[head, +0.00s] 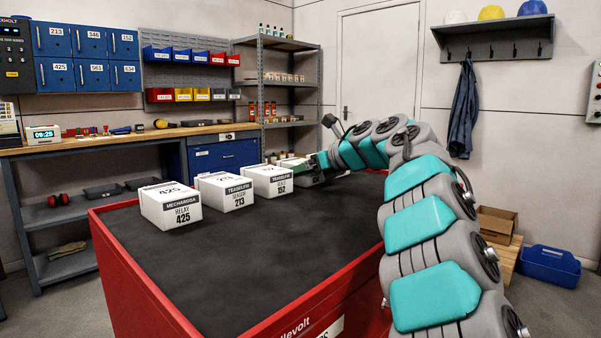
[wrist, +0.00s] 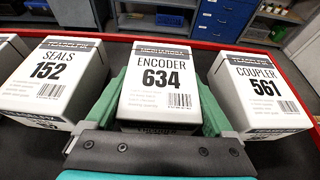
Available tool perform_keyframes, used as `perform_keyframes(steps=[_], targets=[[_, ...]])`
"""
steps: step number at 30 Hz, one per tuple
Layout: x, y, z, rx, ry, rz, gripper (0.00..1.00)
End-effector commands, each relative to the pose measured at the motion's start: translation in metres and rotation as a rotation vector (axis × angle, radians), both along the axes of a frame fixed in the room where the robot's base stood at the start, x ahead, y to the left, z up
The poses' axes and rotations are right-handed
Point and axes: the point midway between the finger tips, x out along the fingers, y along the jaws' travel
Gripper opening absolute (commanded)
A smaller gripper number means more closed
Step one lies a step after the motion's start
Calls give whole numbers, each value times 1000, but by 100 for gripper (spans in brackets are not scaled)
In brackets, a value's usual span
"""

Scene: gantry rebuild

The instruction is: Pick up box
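A white box labelled Encoder 634 (wrist: 160,85) stands between the green fingers of my gripper (wrist: 162,105) in the wrist view. One finger is close along each side; whether they press on it cannot be told. The gripper body hides the box's lower front. The Seals 152 box (wrist: 55,80) is to its left and the Coupler 561 box (wrist: 262,95) to its right. In the head view, white boxes stand in a row on the dark top: Relay 425 (head: 171,207), Sensor 213 (head: 226,192) and 152 (head: 268,182). My gripper (head: 318,164) is at the row's far end.
The red-edged cart top (head: 250,255) has a wide clear area in front of the boxes. A workbench (head: 110,142) and a shelf rack (head: 280,90) stand behind. A blue crate (head: 549,267) and a cardboard box (head: 497,224) are at right, beyond my arm.

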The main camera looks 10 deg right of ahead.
Motion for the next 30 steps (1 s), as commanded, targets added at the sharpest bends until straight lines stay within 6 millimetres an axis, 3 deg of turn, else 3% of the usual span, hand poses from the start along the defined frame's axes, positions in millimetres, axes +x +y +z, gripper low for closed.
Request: perform_keyframes(steps=[2, 17, 30], targets=[[0, 0, 0, 0, 0, 0, 72], [0, 0, 0, 1, 1, 0, 16], [0, 0, 6, 2, 0, 1, 14]])
